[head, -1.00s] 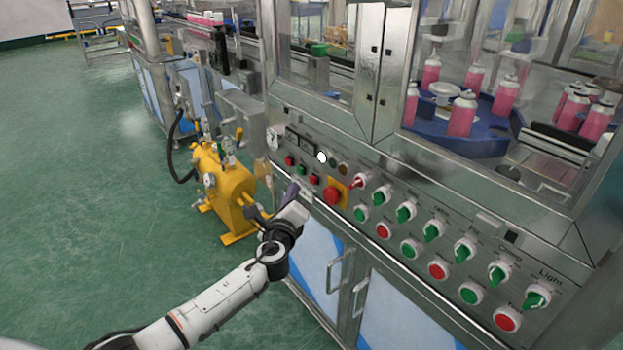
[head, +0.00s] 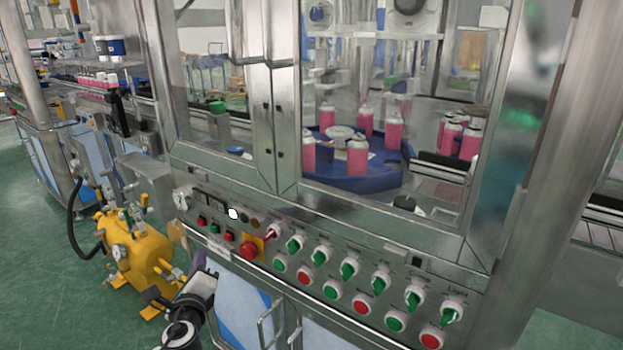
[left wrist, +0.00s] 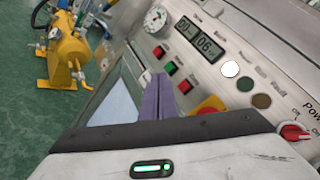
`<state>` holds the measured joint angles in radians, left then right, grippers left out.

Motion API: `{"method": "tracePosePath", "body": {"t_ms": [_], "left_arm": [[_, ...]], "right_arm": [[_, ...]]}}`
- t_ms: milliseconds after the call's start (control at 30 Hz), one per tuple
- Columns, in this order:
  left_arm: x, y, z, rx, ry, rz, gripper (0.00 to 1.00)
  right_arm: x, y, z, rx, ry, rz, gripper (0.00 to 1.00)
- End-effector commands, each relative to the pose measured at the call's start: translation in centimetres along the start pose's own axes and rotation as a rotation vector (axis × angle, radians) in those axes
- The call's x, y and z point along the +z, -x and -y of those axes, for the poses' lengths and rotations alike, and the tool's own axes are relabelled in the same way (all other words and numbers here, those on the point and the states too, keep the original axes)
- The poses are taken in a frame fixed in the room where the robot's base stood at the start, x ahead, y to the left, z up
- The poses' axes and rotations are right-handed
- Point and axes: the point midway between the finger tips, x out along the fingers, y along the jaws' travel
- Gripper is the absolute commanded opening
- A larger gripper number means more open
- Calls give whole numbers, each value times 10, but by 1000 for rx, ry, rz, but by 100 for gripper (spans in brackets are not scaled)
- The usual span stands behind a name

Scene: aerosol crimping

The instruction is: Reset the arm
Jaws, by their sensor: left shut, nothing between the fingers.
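My left arm comes in at the bottom left of the head view. My left gripper (head: 200,262) is shut and empty, in front of the left end of the machine's control panel (head: 350,262). Its purple fingers (left wrist: 157,100) lie together in the left wrist view, before the panel's lower left edge. The red emergency stop (head: 249,250) on its yellow plate is just right of the gripper; in the wrist view the gripper body partly hides it. I cannot tell whether the fingers touch the panel. My right gripper is not in view.
A yellow tank (head: 140,255) stands on the green floor left of the gripper. Rows of green and red knobs and buttons run right along the panel. Pink cans (head: 357,157) stand on a blue turntable (head: 390,178) behind glass. Cabinet door handles (head: 266,330) stick out below the panel.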

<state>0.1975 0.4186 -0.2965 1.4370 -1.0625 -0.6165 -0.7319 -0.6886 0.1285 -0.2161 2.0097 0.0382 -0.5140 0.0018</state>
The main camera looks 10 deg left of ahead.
Motion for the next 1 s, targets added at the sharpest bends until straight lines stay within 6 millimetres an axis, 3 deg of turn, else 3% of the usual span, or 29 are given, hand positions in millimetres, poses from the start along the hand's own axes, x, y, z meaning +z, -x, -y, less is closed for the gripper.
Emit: {"method": "tracePosePath", "body": {"t_ms": [67,133,267,400,600,700,800,900,1000], "left_arm": [[0,0,0,0,1,-1,0],[-18,14,-13,30,74,-45,0],[-70,63,-46,139,330,-171,0],[-131,144,-82,335,718,-311,0],[-190,274,-106,693,1312,-397,0],[-202,329,-106,861,1570,-382,0],[-206,365,-102,986,1763,-348,0],[-207,384,-98,1052,1866,-324,0],[-207,388,-96,1073,1901,-314,0]], "right_arm": [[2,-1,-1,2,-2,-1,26],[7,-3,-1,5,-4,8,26],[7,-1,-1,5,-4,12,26],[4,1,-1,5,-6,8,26],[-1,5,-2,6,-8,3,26],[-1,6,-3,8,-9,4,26],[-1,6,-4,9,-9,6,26],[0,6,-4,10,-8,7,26],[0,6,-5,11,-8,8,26]]}}
